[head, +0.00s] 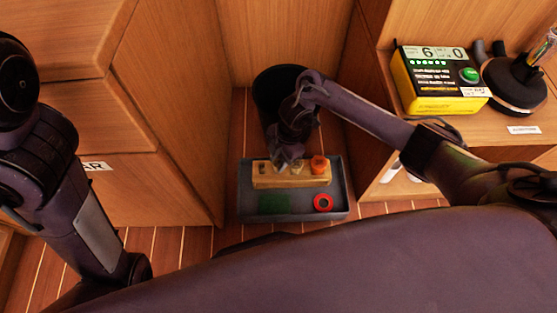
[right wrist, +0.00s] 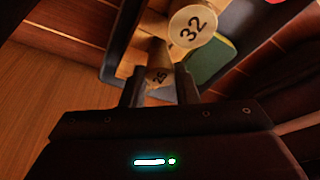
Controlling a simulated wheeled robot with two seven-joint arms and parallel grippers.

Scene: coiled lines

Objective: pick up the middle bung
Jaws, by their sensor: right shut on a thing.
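A wooden block (head: 262,182) lies in a grey tray (head: 243,208) on the floor, bearing a row of bungs. In the head view a pale bung (head: 296,168) and an orange one (head: 318,165) show at its middle and right. My right gripper (head: 284,163) reaches down over the block's left-middle part. In the right wrist view its fingers (right wrist: 159,91) are shut on a small bung marked 25 (right wrist: 159,77); whether it is clear of the block I cannot tell. A larger bung marked 32 (right wrist: 193,27) is close beside it. My left gripper is out of view.
A green pad (head: 273,203) and a red ring (head: 323,203) lie in the tray's near part. Wooden cabinet walls stand close on both sides. A yellow device (head: 438,82) and a dark round object (head: 514,85) sit on the right shelf.

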